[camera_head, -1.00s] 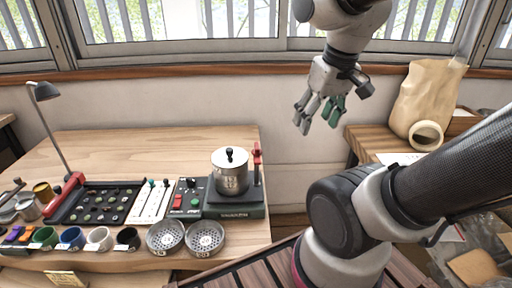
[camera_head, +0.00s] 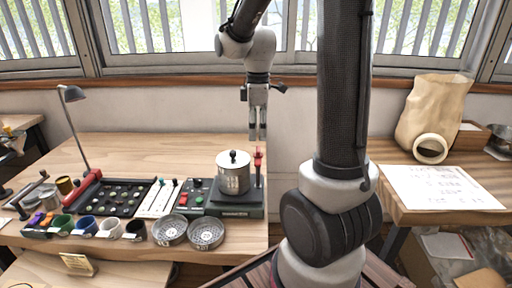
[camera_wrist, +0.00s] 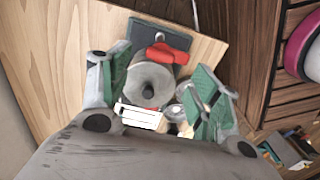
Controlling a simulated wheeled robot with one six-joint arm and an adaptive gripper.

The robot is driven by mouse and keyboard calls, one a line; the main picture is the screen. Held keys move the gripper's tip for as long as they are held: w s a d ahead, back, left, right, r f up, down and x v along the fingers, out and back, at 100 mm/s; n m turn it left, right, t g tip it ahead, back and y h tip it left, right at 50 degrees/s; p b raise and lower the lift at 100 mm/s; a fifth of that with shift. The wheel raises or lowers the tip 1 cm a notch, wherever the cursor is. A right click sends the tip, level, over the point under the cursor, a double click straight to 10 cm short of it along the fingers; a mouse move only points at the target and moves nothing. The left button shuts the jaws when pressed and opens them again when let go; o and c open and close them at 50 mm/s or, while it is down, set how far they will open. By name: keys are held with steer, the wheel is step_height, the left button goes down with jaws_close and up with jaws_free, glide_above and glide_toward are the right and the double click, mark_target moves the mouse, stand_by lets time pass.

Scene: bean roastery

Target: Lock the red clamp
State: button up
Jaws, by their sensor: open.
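The red clamp (camera_head: 258,160) stands upright at the right side of a dark shaker machine (camera_head: 236,211), beside a lidded metal pot (camera_head: 233,180). In the wrist view the red clamp (camera_wrist: 170,60) shows as a red lever next to the round pot (camera_wrist: 149,84). My gripper (camera_head: 258,137) points down above the clamp, with its fingertips just over or close to the red top. In the wrist view my gripper (camera_wrist: 165,92) is open, with green-padded fingers on either side of the clamp and pot. I cannot tell whether it touches anything.
On the wooden table (camera_head: 150,148) are a bead tray (camera_head: 112,196), several small cups and two round sieves (camera_head: 206,233). A lamp (camera_head: 73,95) stands at the left. A side table (camera_head: 395,213) holds a paper bag (camera_head: 430,110) and a sheet. The table's back is clear.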

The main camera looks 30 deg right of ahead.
mark_target(258, 149)
step_height(258, 149, down, 6)
steer(key=shift+f, duration=0.25)
steer(key=c, duration=1)
